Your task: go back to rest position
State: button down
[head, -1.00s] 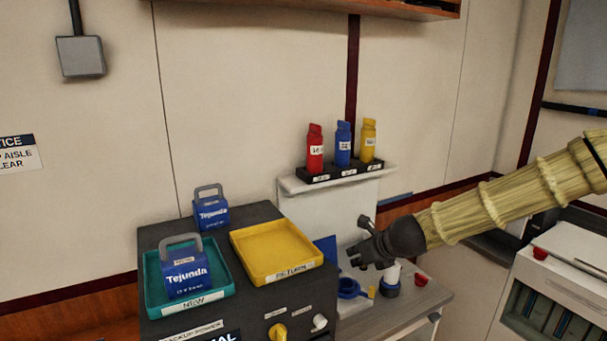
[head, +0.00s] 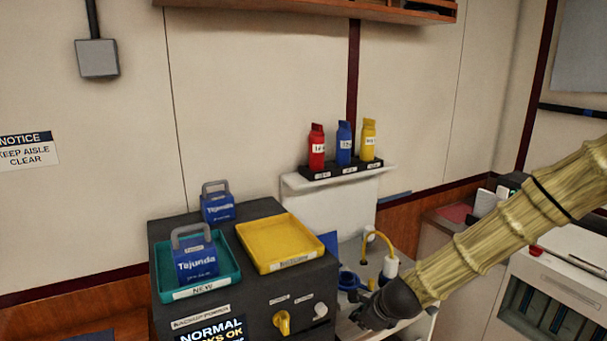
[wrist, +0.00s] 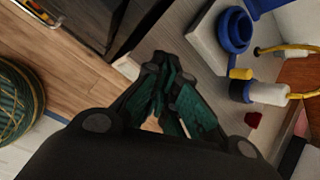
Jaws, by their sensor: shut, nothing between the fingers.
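My gripper (head: 366,318) is at the end of my tan, ribbed arm, low in the middle right of the head view. It is beside the dark cabinet's right side and in front of the small work surface. In the wrist view my gripper (wrist: 168,125) has its two dark green fingers drawn together, with nothing held between them. The fingers point down past the edge of the surface, towards the wooden floor.
A dark cabinet (head: 300,287) carries a teal tray (head: 228,277) and a yellow tray (head: 283,262). A blue ring-shaped part (wrist: 235,30) and a white cylinder (wrist: 268,93) are on the surface near my gripper.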

jog(key=s+d+f+n+g+h, duration=0.1)
jog(key=s+f+n+g, duration=0.1)
jog(key=s+f+n, duration=0.65)
jog(key=s+d+f+n+g, duration=0.1)
jog(key=s+f+n, duration=0.4)
jog(key=s, duration=0.6)
jog(key=s+d+f+n+g+h, duration=0.1)
jog(key=s+d+f+n+g, duration=0.1)
jog(key=s+f+n, duration=0.3)
jog(key=s+d+f+n+g, duration=0.1)
jog(key=s+d+f+n, duration=0.2)
jog(key=s, duration=1.3)
notch_tip(320, 180, down, 6)
jog(key=n, duration=0.3)
jog(key=shift+s+d+f+h, duration=0.2)
jog(key=shift+s+d+h, duration=0.1)
jog(key=shift+h, duration=0.1)
